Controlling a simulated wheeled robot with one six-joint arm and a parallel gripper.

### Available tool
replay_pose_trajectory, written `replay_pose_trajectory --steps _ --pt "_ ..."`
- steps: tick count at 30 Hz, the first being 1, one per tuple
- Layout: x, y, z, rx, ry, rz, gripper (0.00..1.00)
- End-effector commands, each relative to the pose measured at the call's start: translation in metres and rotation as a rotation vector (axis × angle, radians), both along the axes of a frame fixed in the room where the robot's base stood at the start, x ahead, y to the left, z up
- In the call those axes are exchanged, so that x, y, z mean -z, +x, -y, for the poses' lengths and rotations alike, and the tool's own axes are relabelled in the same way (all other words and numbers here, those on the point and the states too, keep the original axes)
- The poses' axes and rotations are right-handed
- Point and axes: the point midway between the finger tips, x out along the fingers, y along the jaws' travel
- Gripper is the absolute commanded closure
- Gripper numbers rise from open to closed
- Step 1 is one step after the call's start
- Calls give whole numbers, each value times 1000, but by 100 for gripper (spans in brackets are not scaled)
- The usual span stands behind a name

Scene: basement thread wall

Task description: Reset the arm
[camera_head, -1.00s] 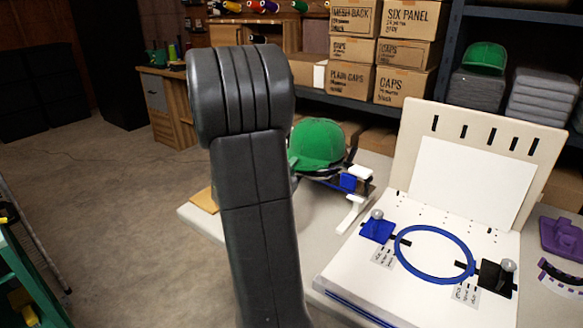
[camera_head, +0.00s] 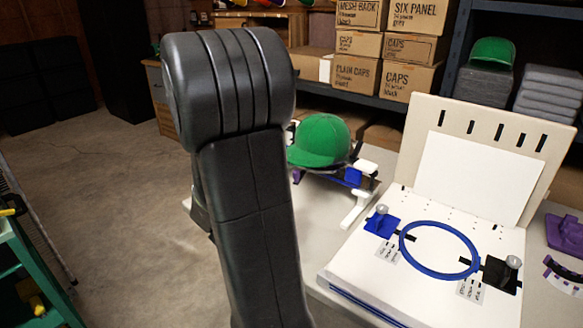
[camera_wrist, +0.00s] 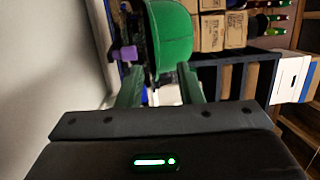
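My arm stands upright in the middle of the head view; my gripper is hidden there. In the wrist view my gripper (camera_wrist: 159,76) shows two dark green fingers spread apart, with no object visibly clamped between them. A green cap (camera_head: 320,141) sits on a cap holder with blue and white parts (camera_head: 357,178) on the table. The cap also shows in the wrist view (camera_wrist: 171,38), beyond the fingers.
A white hooping board (camera_head: 345,262) with a blue ring (camera_head: 407,260) stands at right. Caps boxes (camera_head: 409,80) and a second green cap (camera_head: 492,53) fill shelves behind. A green cart (camera_head: 30,270) stands at left. Floor between is clear.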

Motion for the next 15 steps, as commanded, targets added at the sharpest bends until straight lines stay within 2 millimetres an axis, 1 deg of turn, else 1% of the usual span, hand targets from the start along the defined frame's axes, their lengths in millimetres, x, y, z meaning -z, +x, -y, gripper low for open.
replay_pose_trajectory --steps 1,3,6,10,15 --pt "0 -8 -6 -5 -1 1 67" --pt "1 -19 -10 -4 0 0 67" --pt "2 -31 -16 -3 0 0 67" --pt "3 -42 -20 -2 0 0 67" --pt "3 -47 -22 0 -1 0 67"
